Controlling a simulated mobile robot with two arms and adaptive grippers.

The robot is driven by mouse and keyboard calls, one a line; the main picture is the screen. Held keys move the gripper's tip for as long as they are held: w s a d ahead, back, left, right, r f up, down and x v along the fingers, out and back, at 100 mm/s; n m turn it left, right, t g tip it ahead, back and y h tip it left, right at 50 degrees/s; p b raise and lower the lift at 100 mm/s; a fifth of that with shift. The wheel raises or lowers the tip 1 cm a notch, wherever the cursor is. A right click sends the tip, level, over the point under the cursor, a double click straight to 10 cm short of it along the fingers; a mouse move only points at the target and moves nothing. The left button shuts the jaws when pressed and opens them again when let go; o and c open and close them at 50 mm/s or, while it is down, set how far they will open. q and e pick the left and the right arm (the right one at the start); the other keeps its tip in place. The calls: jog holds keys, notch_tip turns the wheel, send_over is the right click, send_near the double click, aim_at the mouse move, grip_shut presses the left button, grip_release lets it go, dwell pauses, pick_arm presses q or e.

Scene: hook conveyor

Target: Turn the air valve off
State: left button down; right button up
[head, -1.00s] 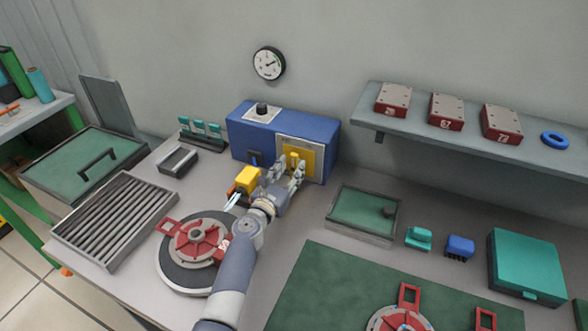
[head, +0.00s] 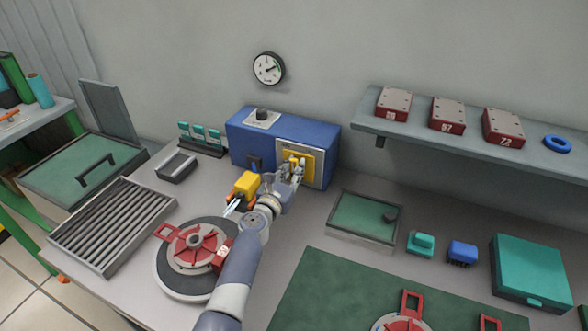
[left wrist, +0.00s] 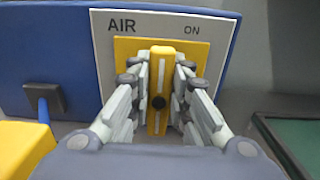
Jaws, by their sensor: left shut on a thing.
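The air valve is a yellow handle (left wrist: 158,85) on a yellow square plate (left wrist: 195,48), set in a white panel marked AIR and ON on the front of a blue box (head: 245,140). In the left wrist view the handle stands upright, with a dark pivot at its middle. My left gripper (left wrist: 158,95) has its fingers on both sides of the handle and is shut on it. In the head view my left gripper (head: 293,172) covers part of the plate. My right gripper is not in view.
A yellow block-like part (head: 245,184) shows beside my left wrist. A round turntable with a red fixture (head: 197,246) lies below my left arm. A green-bottomed tray (head: 362,217) stands to the right. A gauge (head: 268,68) hangs on the wall above.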

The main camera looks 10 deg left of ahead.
pick_arm(q)
jog(key=shift+m, duration=0.3)
jog(key=m, duration=0.1)
jog(key=m+b, duration=0.1)
jog(key=m, duration=0.1)
jog(key=shift+d+f+m, duration=0.15)
jog(key=shift+d+m, duration=0.1)
jog(key=shift+m, duration=0.15)
jog(key=m, duration=0.1)
jog(key=m+b, duration=0.1)
jog(key=m, duration=0.2)
jog(key=shift+s+d+f+m, duration=0.1)
jog(key=shift+d+f+m, duration=0.05)
jog(key=shift+d+m, duration=0.15)
jog(key=m, duration=0.1)
jog(key=m+b, duration=0.1)
jog(key=m, duration=0.2)
jog(key=shift+d+f, duration=0.15)
jog(key=shift+f, duration=0.1)
jog(key=shift+f+m+b, duration=0.15)
jog(key=shift+m+b, duration=0.1)
jog(key=shift+m, duration=1)
jog(key=shift+f+m+b, duration=0.1)
jog(key=shift+m+b, duration=0.15)
jog(key=shift+m, duration=1)
jog(key=c, duration=1.5)
grip_release()
